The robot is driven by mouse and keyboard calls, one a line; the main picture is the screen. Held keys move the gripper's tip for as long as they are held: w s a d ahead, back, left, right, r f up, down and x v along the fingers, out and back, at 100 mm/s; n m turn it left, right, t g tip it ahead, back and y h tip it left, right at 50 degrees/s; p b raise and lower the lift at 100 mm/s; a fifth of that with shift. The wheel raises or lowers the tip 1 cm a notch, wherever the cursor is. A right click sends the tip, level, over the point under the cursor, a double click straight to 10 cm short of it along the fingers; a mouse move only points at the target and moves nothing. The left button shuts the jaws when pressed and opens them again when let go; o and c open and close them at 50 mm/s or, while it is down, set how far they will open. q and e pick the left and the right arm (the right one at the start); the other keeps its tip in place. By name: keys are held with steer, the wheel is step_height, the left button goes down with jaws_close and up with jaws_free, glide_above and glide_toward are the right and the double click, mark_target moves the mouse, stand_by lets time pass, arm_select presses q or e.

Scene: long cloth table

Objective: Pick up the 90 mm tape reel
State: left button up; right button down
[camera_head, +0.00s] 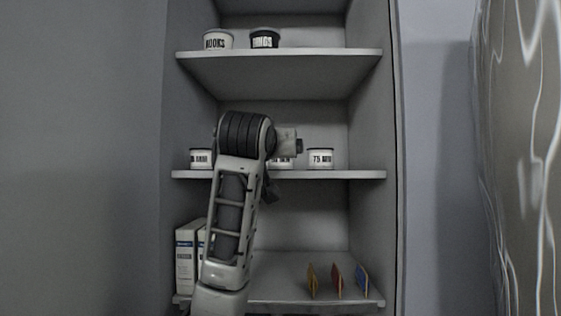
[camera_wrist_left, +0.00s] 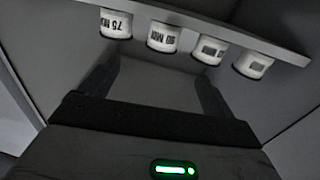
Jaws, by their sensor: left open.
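The reel whose label seems to read 90 MM (camera_wrist_left: 163,38) is second from the left in the left wrist view, which is turned over. In the head view a white reel (camera_head: 281,162), its label partly hidden by my arm, stands on the middle shelf beside the reel marked 75 MM (camera_head: 321,158). That 75 MM reel is also at the far left of the wrist view (camera_wrist_left: 115,23). My left gripper (camera_wrist_left: 158,74) is open and empty, its fingers apart and short of the reels. In the head view my arm hides most of it. My right gripper is not in view.
Two more white reels share the middle shelf (camera_head: 355,174); one shows at its left end (camera_head: 200,158). Two tubs (camera_head: 264,39) stand on the top shelf. White boxes (camera_head: 187,258) and thin coloured items (camera_head: 336,281) stand on the bottom shelf. Side walls enclose the shelves.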

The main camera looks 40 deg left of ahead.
mark_target(281, 160)
arm_select(q)
steer(key=p+x, duration=0.2)
steer(key=x, duration=0.3)
steer(key=p+x, duration=0.2)
steer(key=x, duration=0.3)
steer(key=p+x, duration=0.2)
steer(key=x, duration=0.3)
steer(key=shift+s+a+r, duration=0.2)
steer(key=shift+a+r, duration=0.05)
steer(key=shift+r, duration=0.05)
steer(key=shift+w+f, duration=0.1)
steer(key=shift+w, duration=0.1)
steer(key=c, duration=1.1)
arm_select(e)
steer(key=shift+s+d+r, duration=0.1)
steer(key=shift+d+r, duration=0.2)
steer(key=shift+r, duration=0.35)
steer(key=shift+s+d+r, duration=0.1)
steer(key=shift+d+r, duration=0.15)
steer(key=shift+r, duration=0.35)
